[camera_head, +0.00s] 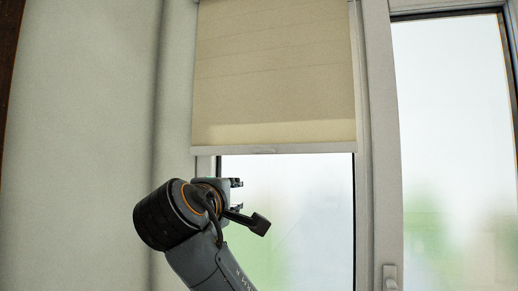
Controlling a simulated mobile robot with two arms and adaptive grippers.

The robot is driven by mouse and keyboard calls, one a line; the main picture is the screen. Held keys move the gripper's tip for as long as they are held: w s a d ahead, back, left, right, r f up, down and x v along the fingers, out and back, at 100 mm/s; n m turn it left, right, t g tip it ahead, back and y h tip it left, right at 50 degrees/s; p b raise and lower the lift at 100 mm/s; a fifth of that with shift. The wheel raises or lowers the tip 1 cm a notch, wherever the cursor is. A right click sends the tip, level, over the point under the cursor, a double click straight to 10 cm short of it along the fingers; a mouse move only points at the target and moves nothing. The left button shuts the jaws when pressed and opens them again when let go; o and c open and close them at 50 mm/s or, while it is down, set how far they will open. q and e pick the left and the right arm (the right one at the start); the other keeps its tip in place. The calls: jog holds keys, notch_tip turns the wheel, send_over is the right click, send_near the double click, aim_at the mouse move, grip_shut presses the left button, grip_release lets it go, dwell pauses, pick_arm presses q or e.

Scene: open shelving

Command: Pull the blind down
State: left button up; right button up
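The beige blind (275,75) hangs over the upper part of the left window pane. Its pale bottom bar (310,148) runs level across the pane, with a small tab (263,151) near its middle. My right gripper (237,195) is below the bar and a little left of the tab, apart from both in the picture. Its two small dark fingertips show one above the other with a gap between them, so it looks open, and nothing is seen in it. My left gripper is not in view.
Bare glass (305,205) shows below the blind. A white window post (381,130) stands right of it, with a window handle (390,277) low down. A second pane (450,120) is uncovered at the right. A plain wall (85,130) fills the left.

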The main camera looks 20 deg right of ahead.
jog(key=h, duration=0.2)
send_near(263, 151)
jog(key=r+v, duration=0.1)
jog(key=v, duration=0.4)
jog(key=shift+m, duration=0.4)
jog(key=p+x, duration=0.2)
jog(key=x, duration=0.2)
jog(key=p+x, duration=0.3)
jog(key=x, duration=0.1)
jog(key=p+x, duration=0.2)
jog(key=x, duration=0.2)
jog(key=shift+w+d+f+p, duration=0.2)
jog(key=shift+d+f+p, duration=0.05)
jog(key=shift+f+p, duration=0.1)
jog(key=shift+w+d, duration=0.3)
jog(key=shift+w, duration=0.25)
jog(key=shift+f, duration=0.1)
grip_shut()
